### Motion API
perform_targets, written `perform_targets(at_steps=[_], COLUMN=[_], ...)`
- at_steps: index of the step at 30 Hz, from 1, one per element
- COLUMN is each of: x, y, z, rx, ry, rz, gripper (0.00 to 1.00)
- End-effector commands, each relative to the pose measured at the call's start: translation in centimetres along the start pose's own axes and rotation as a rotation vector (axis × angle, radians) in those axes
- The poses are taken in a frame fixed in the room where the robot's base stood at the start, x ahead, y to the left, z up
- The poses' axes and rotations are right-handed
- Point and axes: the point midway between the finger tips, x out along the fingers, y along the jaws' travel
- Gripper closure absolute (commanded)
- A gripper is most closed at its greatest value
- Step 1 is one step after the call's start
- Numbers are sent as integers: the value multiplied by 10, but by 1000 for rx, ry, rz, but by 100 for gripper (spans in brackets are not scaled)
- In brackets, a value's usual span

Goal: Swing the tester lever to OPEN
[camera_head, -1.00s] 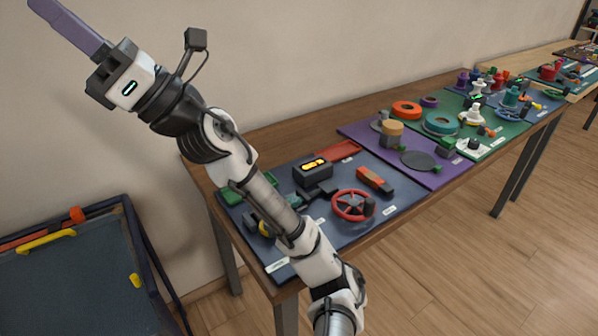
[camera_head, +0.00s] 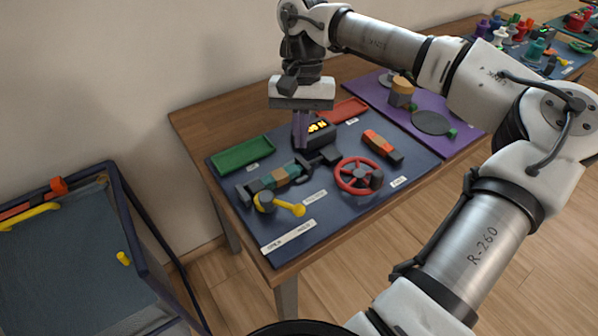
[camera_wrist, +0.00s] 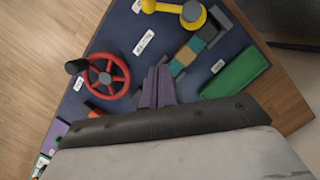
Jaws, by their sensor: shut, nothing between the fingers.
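The yellow tester lever (camera_head: 284,206) has its round hub at the left and its knob end pointing right, toward the HOLD side of the white OPEN/HOLD label strip (camera_head: 288,237). It also shows at the top edge of the wrist view (camera_wrist: 178,9), partly cut off. Behind it lies the tester's row of coloured blocks (camera_head: 270,180). My gripper (camera_head: 300,145) is shut and empty, its purple fingers pointing down over the board, behind the lever and in front of the black display box (camera_head: 323,135). The fingers (camera_wrist: 158,70) are apart from the lever.
A red handwheel (camera_head: 352,189) with a dark knob stands right of the lever. A green tray (camera_head: 243,155), a red tray (camera_head: 343,110) and an orange-and-black block (camera_head: 382,146) lie around. The board near its front edge is mostly clear.

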Motion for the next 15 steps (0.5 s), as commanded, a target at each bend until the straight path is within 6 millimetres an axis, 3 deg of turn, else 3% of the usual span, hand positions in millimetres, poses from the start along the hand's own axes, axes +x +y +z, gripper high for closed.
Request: perform_targets(at_steps=[5,15], x=[16,86], y=[3,2], z=[0,1], rx=[-1,-3], ry=[-4,-5], rz=[11,8], gripper=[100,100])
